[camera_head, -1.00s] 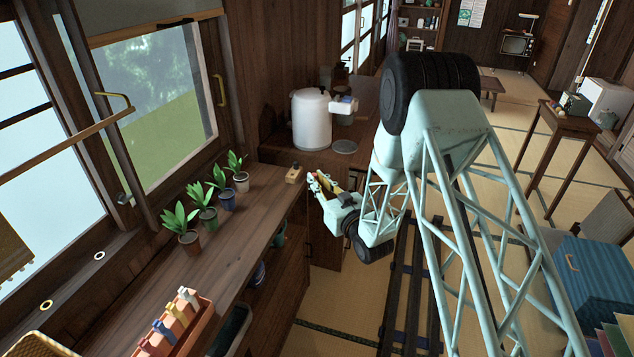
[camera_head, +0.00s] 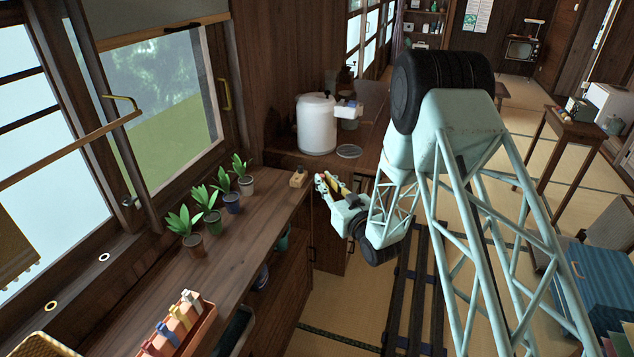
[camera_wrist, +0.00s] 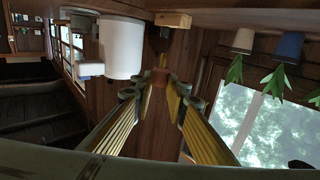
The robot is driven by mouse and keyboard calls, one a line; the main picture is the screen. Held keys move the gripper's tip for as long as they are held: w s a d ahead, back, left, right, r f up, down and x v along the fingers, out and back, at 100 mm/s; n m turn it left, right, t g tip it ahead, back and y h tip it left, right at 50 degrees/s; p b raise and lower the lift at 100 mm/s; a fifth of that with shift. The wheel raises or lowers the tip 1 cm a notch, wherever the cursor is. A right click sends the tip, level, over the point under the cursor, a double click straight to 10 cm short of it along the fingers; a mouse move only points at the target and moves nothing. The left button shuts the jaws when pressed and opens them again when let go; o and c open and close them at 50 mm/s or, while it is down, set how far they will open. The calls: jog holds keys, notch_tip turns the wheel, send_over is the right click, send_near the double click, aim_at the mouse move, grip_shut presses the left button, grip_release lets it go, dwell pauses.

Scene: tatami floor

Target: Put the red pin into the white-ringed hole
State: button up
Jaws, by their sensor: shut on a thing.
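My gripper (camera_head: 321,181) is just beyond the counter's right edge, beside a small wooden block. In the wrist view its fingers (camera_wrist: 160,84) close at the tips around a small reddish thing, which looks like the red pin (camera_wrist: 160,75); most of it is hidden by the fingertips. The white-ringed hole (camera_head: 104,257) is in the dark window sill at left, well away from my gripper. A yellow-ringed hole (camera_head: 51,306) lies nearer in the same sill.
Several potted plants (camera_head: 232,203) line the counter between gripper and sill. An orange rack (camera_head: 205,325) holds colored pieces in front. The wooden block (camera_head: 298,179) and a white canister (camera_head: 317,124) stand farther back. A window handle bar (camera_head: 75,140) juts out above the sill.

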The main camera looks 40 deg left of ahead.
jog(key=w+d+r+m+t+h, duration=0.25)
jog(key=w+d, duration=0.35)
jog(key=d, duration=0.6)
jog(key=w+d+r+m+t+h, duration=0.25)
jog(key=w+d, duration=0.45)
jog(key=d, duration=0.5)
jog(key=w+d+r+m+t+h, duration=0.1)
jog(key=w+d+r+t+h, duration=0.15)
jog(key=w+d, duration=0.65)
jog(key=d+r+m+h, duration=0.2)
jog(key=d, duration=1.2)
jog(key=s+d+r+m+t+h, duration=0.1)
jog(key=d+r+m+h, duration=0.1)
jog(key=d, duration=1.1)
jog(key=s+d+r+m+t+h, duration=0.1)
jog(key=d+h, duration=0.3)
jog(key=d, duration=1)
jog(key=shift+d+r+m, duration=0.3)
jog(key=shift+r+m, duration=0.4)
jog(key=shift+r, duration=0.2)
jog(key=shift+s+a, duration=0.1)
jog(key=shift+a, duration=0.05)
